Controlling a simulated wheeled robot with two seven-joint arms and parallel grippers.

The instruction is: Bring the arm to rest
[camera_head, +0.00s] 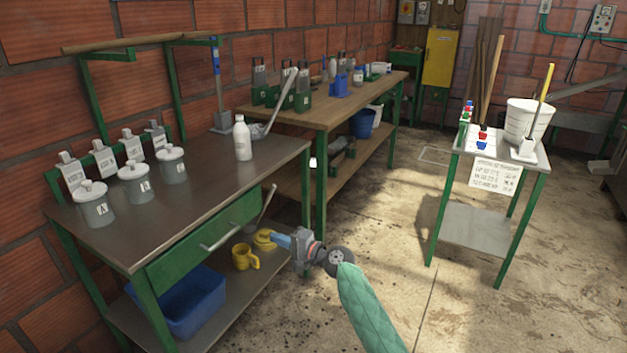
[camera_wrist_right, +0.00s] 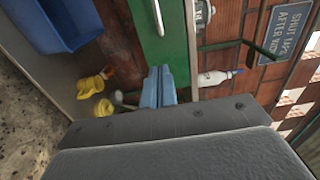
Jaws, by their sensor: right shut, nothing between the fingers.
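My right arm, with a green padded sleeve, comes in from the bottom of the head view. My right gripper (camera_head: 277,239) has blue fingers that point left, in front of the steel workbench (camera_head: 150,222). In the wrist view the blue fingers of the right gripper (camera_wrist_right: 158,88) are together, with nothing held between them. A yellow mug (camera_head: 245,257) is on the bench's lower shelf, and another yellow object (camera_head: 264,240) appears just beyond the fingertips. I cannot tell how far it is from them. My left gripper is not in view.
A green drawer (camera_head: 205,236) with a metal handle is close to the right gripper. A blue bin (camera_head: 190,303) is on the lower shelf. A white bottle (camera_head: 242,138) and several grey canisters (camera_head: 134,184) stand on top.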

